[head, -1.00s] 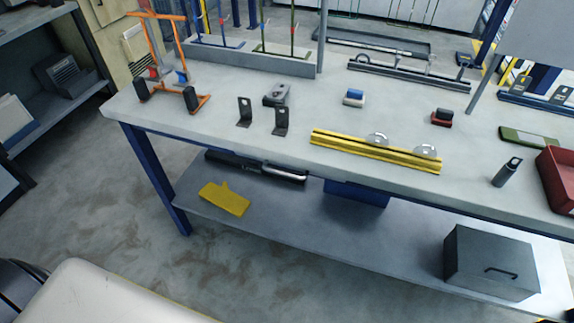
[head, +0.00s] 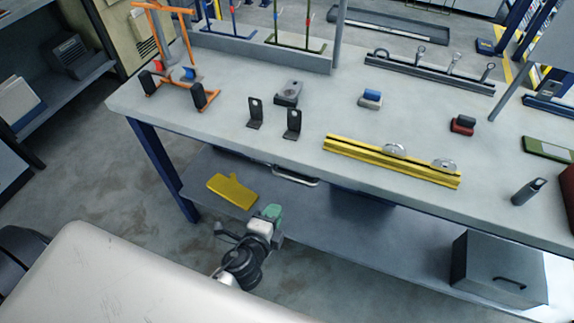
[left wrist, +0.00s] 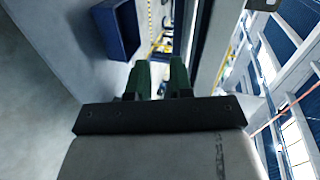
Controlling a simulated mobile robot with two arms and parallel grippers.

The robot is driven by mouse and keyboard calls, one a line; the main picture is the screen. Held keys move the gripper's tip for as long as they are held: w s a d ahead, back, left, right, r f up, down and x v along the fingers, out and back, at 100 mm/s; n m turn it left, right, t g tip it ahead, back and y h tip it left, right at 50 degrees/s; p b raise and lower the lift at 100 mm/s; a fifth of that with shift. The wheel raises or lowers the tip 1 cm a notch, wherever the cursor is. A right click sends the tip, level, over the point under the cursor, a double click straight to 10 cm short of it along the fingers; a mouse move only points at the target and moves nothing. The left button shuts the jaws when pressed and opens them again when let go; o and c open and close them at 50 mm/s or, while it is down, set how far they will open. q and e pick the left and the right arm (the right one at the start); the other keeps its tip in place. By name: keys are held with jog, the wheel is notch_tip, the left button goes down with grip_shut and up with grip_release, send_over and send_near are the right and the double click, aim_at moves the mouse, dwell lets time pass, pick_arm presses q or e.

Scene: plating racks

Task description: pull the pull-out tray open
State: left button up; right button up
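The pull-out tray sits under the worktop of the bench. In the head view its silver handle (head: 296,178) shows just below the worktop's front edge, and the rest of the tray is mostly hidden in shadow. My left gripper (head: 270,212) is in front of the bench, lower than the handle and a little left of it, apart from it. In the left wrist view the two green fingers of the left gripper (left wrist: 161,75) stand apart with nothing between them. My right gripper is in neither view.
A blue bin (left wrist: 116,28) shows in the left wrist view. Black brackets and a yellow rail (head: 390,162) stand on the worktop (head: 225,125).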

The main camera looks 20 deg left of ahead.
aim_at(290, 177)
pick_arm(q)
jog(key=shift+m+t, duration=0.4)
jog(key=shift+t, duration=0.1)
jog(key=w, duration=0.3)
jog(key=w+r, duration=0.1)
jog(key=w, duration=0.3)
jog(key=w+p, duration=0.1)
jog(key=w, duration=0.3)
jog(key=shift+w+d+r, duration=0.15)
jog(key=shift+d, duration=0.05)
grip_shut()
